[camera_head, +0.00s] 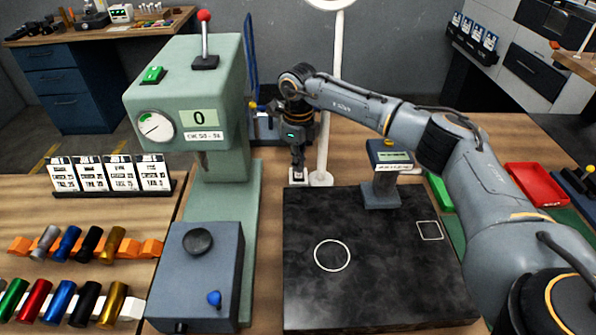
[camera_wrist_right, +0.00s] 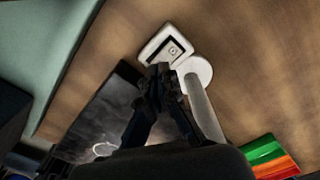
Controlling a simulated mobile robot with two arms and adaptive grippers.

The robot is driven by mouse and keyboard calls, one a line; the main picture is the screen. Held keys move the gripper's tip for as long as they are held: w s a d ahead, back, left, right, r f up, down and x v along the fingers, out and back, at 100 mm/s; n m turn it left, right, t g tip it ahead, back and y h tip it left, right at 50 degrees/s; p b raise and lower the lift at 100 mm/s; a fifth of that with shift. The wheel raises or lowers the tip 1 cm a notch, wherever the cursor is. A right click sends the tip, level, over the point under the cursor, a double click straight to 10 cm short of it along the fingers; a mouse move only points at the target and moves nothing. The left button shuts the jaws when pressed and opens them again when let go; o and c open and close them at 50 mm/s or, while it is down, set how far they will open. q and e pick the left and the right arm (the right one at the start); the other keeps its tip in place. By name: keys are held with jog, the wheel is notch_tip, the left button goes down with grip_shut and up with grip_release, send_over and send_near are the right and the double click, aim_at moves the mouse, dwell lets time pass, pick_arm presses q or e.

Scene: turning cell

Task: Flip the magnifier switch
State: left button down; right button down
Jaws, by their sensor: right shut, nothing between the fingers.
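The magnifier (camera_head: 337,60) is a white pole rising from a round white base, its ring cut off by the top edge in the head view. In the right wrist view its pole (camera_wrist_right: 203,105) and base lie right of my fingers. The magnifier switch (camera_head: 298,178) is a small white box beside the base. The right wrist view shows its dark-framed face (camera_wrist_right: 172,48). My right gripper (camera_head: 298,163) points down at the switch, shut and empty. Its fingertips (camera_wrist_right: 158,72) overlap the switch's near edge; I cannot tell whether they touch. My left gripper is not in view.
A green press-like machine (camera_head: 185,90) stands left of my right gripper. A black stone slab (camera_head: 375,285) lies in front, with a small display stand (camera_head: 382,185) at its back edge. A red tray (camera_head: 536,184) is at the right, beyond my arm.

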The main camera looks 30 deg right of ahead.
aim_at(298, 175)
jog(key=shift+f+b, duration=0.7)
jog(key=shift+f, duration=0.4)
dwell(0.4)
jog(key=shift+r, duration=0.2)
jog(key=shift+r+p, duration=2.3)
jog(key=shift+r, duration=1.1)
jog(key=shift+f, duration=0.1)
